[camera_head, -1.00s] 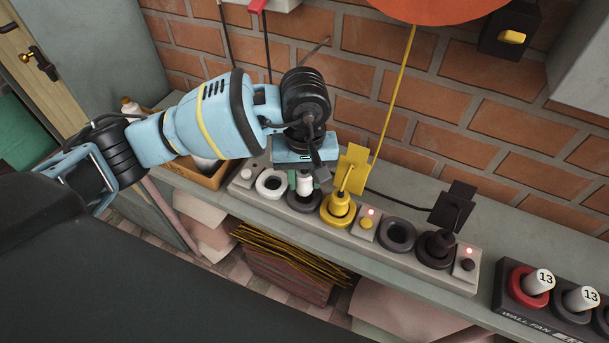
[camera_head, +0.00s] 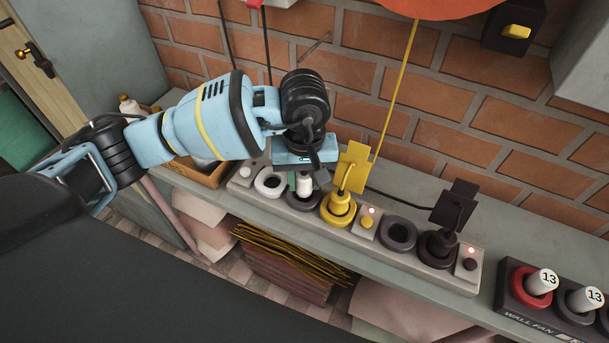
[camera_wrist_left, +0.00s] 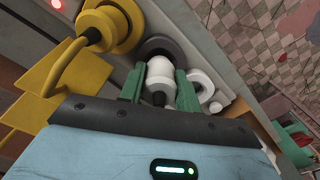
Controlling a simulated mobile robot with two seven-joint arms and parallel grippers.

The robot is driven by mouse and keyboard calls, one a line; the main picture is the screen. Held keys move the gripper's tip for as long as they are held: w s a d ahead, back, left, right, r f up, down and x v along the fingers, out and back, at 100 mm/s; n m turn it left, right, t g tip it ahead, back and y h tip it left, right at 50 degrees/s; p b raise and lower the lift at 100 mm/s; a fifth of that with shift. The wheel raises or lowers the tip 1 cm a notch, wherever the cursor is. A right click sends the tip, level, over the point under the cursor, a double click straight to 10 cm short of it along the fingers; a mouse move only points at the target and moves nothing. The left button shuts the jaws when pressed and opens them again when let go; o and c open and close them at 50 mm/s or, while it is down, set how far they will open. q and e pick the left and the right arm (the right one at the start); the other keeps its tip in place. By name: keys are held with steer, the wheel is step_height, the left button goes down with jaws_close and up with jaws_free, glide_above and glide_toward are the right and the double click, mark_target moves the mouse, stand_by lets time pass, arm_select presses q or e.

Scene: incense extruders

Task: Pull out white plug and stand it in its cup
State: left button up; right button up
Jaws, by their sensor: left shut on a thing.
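The white plug (camera_head: 304,185) is upright at the dark grey round socket (camera_head: 303,201) on the long grey strip. My left gripper (camera_head: 304,180) comes down over it from above. In the left wrist view the green fingers of my left gripper (camera_wrist_left: 161,88) are shut on the white plug (camera_wrist_left: 160,68), one on each side. The dark ring (camera_wrist_left: 160,46) is just beyond the plug's end; I cannot tell whether the plug is fully seated. A white ring-shaped cup (camera_head: 270,183) is empty, left of the plug. My right gripper is not in view.
A yellow plug (camera_head: 338,205) with a raised cord stands close on the right. A brick wall (camera_head: 440,145) rises behind. A wall fan block (camera_head: 540,310) stands far right.

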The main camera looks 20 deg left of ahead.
mark_target(304, 174)
arm_select(q)
steer(key=shift+f, duration=0.4)
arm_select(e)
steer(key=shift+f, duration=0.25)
arm_select(q)
steer(key=shift+f+b, duration=0.5)
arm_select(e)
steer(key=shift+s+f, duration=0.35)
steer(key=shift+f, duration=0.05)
arm_select(q)
steer(key=o, duration=1.1)
steer(key=shift+c, duration=0.2)
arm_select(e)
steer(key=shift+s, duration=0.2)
arm_select(q)
step_height(304, 174, up, 7)
steer(key=shift+f, duration=0.2)
steer(key=shift+r, duration=0.65)
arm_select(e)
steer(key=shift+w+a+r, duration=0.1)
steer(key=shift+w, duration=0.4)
